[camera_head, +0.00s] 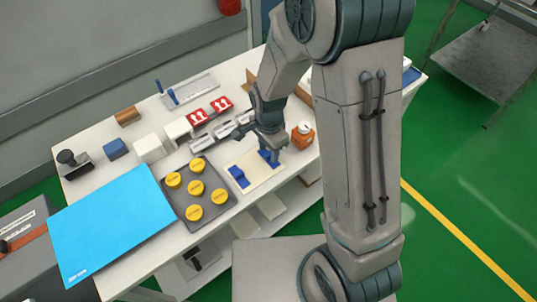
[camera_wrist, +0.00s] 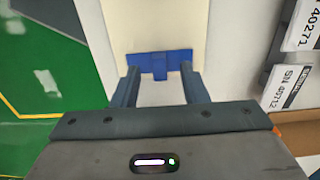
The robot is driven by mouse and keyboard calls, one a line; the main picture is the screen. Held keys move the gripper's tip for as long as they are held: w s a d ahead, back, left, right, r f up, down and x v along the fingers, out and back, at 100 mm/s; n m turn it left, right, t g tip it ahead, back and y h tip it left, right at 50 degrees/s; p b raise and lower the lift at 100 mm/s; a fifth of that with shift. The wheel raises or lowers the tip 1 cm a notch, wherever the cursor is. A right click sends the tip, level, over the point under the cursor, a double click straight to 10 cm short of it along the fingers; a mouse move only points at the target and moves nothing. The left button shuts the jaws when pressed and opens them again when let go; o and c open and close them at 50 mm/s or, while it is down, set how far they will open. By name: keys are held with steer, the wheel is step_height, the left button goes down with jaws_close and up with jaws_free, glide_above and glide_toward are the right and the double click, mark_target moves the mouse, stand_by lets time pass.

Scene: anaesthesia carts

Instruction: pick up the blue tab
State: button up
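A cream board (camera_head: 254,171) lies on the white table and bears two blue pieces. One blue piece (camera_head: 238,177) is near its left end. The other, a blue tab (camera_head: 265,155), is near its right end, partly hidden by my gripper (camera_head: 273,153). In the wrist view a blue tab (camera_wrist: 160,57) lies across the cream board (camera_wrist: 158,25), with a narrow raised part in its middle. My gripper (camera_wrist: 159,76) is open, its two fingers apart on either side of that middle part. I cannot tell whether the fingertips touch the tab. Nothing is held.
A dark tray (camera_head: 206,214) with several yellow discs stands left of the board. An orange container (camera_head: 302,137) with a white top stands close to the right of my gripper. White labelled blocks (camera_wrist: 292,85) lie to the right in the wrist view. A bright blue sheet (camera_head: 110,225) covers the left front.

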steer(key=shift+f, duration=0.5)
jaws_close()
steer(key=shift+r, duration=0.1)
